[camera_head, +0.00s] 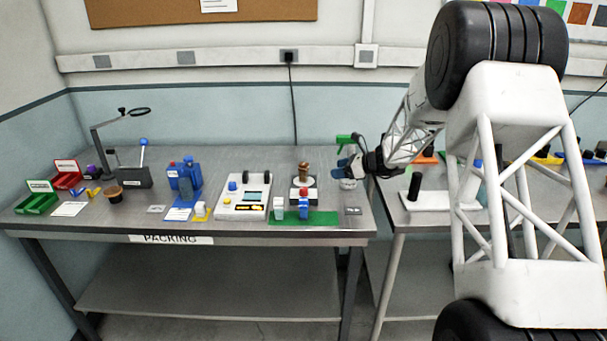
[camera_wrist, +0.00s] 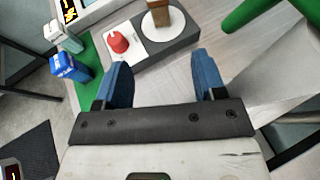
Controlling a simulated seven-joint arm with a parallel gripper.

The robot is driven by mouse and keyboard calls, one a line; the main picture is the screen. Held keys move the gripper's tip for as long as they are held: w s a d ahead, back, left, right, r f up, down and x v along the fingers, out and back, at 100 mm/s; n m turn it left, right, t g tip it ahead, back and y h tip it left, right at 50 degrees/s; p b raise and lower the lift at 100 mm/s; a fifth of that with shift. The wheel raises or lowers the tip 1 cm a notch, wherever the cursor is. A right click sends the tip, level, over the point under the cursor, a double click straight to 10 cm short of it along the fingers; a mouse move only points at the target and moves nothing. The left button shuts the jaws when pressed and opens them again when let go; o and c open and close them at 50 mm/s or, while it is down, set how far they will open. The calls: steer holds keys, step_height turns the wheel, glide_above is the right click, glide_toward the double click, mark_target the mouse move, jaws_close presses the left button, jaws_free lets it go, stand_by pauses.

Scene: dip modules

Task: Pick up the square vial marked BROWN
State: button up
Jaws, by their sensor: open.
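A blue square vial (camera_head: 304,210) and a white square vial (camera_head: 279,206) stand on a green mat (camera_head: 322,218) at the right front of the table. In the wrist view the blue vial (camera_wrist: 70,68) and the white vial (camera_wrist: 62,38) show at the upper left. Both have markings too small to read, so I cannot tell which is BROWN. My gripper (camera_head: 347,166) is above the table's right end, right of both vials. In the wrist view its blue fingers (camera_wrist: 161,78) are spread wide with nothing between them.
A device with a red knob (camera_wrist: 118,42) and a brown piece (camera_wrist: 162,14) on a round plate stands just beyond the fingers. A green object (camera_wrist: 252,14) is at upper right. A white instrument (camera_head: 243,200) stands left of the mat. A gap separates the two tables.

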glide_toward(307, 165)
steer(key=x, duration=0.5)
steer(key=shift+w+f, duration=0.15)
steer(key=shift+f, duration=0.3)
steer(key=shift+a, duration=0.1)
steer(key=shift+w+a, duration=0.15)
steer(key=shift+a, duration=0.1)
steer(key=shift+x, duration=2.8)
steer(key=shift+r, duration=0.1)
steer(key=shift+c, duration=0.5)
steer(key=c, duration=1)
steer(key=shift+r, duration=0.15)
